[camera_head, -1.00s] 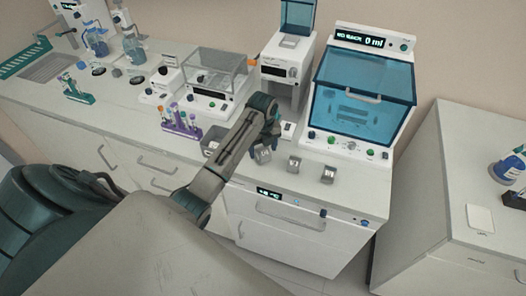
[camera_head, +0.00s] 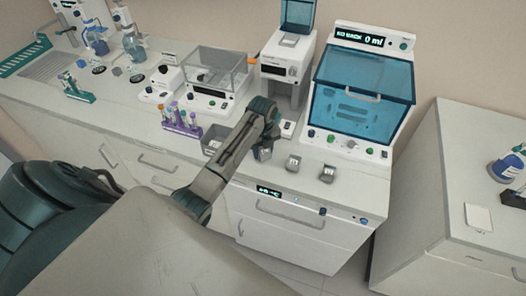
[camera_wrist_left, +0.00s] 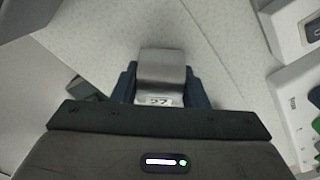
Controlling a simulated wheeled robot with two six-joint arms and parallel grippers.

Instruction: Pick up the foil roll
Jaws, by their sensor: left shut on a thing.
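The foil roll appears to be the small silver-grey metallic piece (camera_wrist_left: 162,68) with a curved top and a numbered white label, between the dark blue fingers of my left gripper (camera_wrist_left: 160,88). My left gripper is shut on it. In the head view my left gripper (camera_head: 266,143) is at the counter's front part, with the grey piece (camera_head: 264,154) partly hidden below it. I cannot tell whether it clears the counter. My right gripper is not in view.
Two similar silver pieces (camera_head: 293,163) (camera_head: 327,174) stand to the right on the counter. A blue-windowed cabinet (camera_head: 362,95) is behind them. A grey bin (camera_head: 213,140) and purple tube rack (camera_head: 182,128) are to the left. Bare counter (camera_head: 130,105) lies farther left.

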